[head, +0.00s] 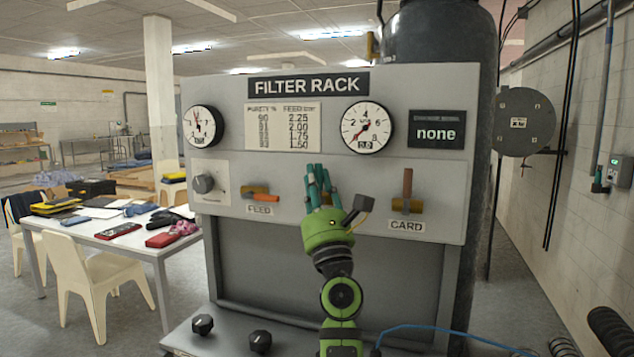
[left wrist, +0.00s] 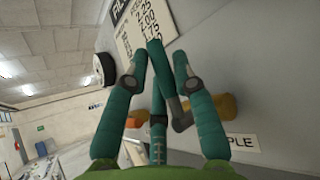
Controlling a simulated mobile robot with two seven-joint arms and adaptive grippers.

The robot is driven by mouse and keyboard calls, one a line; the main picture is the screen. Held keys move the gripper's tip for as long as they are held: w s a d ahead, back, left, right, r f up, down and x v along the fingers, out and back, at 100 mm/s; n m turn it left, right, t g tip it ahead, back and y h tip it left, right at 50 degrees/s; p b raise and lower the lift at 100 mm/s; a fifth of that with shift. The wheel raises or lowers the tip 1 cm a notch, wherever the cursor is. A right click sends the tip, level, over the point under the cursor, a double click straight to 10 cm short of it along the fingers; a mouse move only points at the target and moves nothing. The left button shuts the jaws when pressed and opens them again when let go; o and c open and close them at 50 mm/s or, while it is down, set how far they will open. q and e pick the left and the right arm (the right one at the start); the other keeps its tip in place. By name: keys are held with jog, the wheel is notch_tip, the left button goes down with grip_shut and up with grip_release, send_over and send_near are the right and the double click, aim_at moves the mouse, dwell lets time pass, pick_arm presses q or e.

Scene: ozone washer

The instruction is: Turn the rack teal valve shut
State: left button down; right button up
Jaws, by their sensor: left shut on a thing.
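The teal valve is the middle one of the rack's lever row. In the left wrist view its teal handle (left wrist: 160,68) stands between the fingers, above a bent grey stem and an orange-brown body (left wrist: 212,106). My left gripper (head: 319,180), green with teal fingers, reaches up from below to the panel, and its fingers also show in the left wrist view (left wrist: 160,72). It is shut on the teal handle. In the head view the fingers largely hide the handle, similar in colour, and the hand covers the label, of which "PLE" shows in the left wrist view. My right gripper is out of view.
On the filter rack (head: 225,85), the orange FEED lever (head: 265,197) lies sideways at left, and the brown CARD lever (head: 407,183) stands upright at right. A grey knob (head: 204,184) is farther left. Two black knobs sit on the ledge below. A cluttered table (head: 100,238) stands left.

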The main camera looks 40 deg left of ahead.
pick_arm(q)
jog(key=shift+s+r, duration=0.1)
jog(key=shift+r, duration=0.25)
jog(key=c, duration=1)
grip_release()
jog(key=shift+a+f, duration=0.1)
jog(key=shift+f, duration=0.1)
jog(key=shift+f, duration=0.1)
jog(key=v, duration=1.2)
